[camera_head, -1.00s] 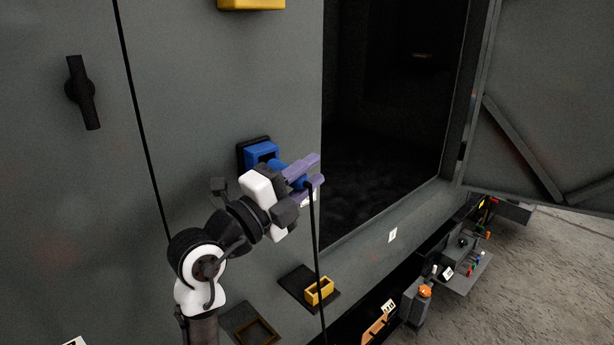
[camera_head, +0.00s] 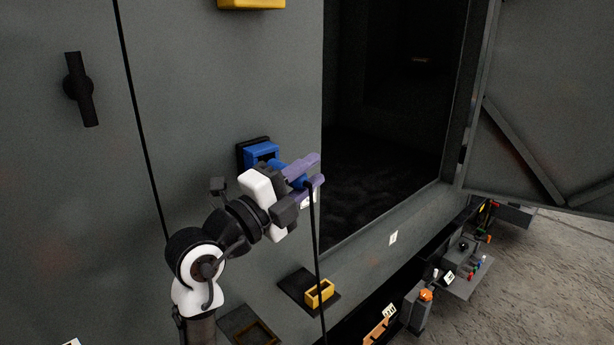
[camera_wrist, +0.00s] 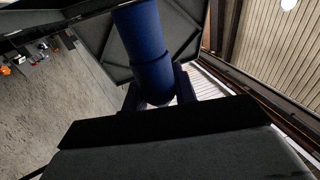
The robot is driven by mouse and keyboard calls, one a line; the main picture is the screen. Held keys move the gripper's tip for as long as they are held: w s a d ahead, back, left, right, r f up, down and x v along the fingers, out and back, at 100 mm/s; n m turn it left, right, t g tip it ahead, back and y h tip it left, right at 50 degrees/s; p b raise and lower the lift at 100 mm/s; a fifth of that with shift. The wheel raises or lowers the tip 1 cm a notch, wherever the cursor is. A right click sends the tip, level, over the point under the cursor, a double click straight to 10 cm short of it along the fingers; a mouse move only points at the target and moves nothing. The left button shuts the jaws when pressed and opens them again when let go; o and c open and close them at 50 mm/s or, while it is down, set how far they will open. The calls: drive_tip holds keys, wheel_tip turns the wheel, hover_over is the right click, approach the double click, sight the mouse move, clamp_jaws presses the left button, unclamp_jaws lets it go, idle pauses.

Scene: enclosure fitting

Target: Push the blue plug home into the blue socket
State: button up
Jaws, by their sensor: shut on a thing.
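The blue socket (camera_head: 262,150) is a square blue housing on a black plate on the grey cabinet wall, in the middle of the head view. My gripper (camera_head: 311,173), with purple fingers, is shut on the blue plug (camera_head: 299,182) just right of and below the socket. The plug also shows as a thick blue cylinder (camera_wrist: 145,45) in the wrist view. A black cable (camera_head: 313,225) hangs down from the plug end. The plug's front lies close to the socket mouth. My wrist partly hides that spot, so I cannot tell how deep it sits.
A yellow socket (camera_head: 319,293) is on a dark plate below, and a yellow part (camera_head: 251,3) is at the top edge. A black handle (camera_head: 79,89) is at left. The cabinet opening (camera_head: 385,130) is dark, with its door (camera_head: 550,100) swung open at right.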

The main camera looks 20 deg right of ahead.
drive_tip(key=shift+b, duration=0.3)
drive_tip(key=shift+w+a, duration=0.15)
drive_tip(key=shift+w, duration=0.2)
drive_tip(key=shift+w+a+b, duration=0.15)
drive_tip(key=shift+w+b, duration=0.15)
drive_tip(key=shift+b, duration=0.15)
drive_tip(key=shift+w+a+b, duration=0.2)
drive_tip(key=shift+w+b, duration=0.1)
drive_tip(key=shift+w, duration=0.25)
drive_tip(key=shift+w+a+b, duration=0.15)
drive_tip(key=shift+w+b, duration=0.15)
drive_tip(key=shift+w, duration=0.25)
drive_tip(key=shift+s+d+b, duration=0.3)
drive_tip(key=shift+s+b, duration=0.1)
drive_tip(key=shift+s, duration=0.35)
drive_tip(key=shift+s+d+b, duration=0.25)
drive_tip(key=shift+s+b, duration=0.1)
drive_tip(key=shift+s, duration=0.4)
drive_tip(key=shift+b, duration=1.15)
idle(0.7)
drive_tip(key=shift+w+a+b, duration=0.3)
drive_tip(key=shift+w, duration=0.4)
drive_tip(key=shift+w+a+b, duration=0.25)
drive_tip(key=shift+w+b, duration=0.05)
drive_tip(key=shift+w, duration=0.4)
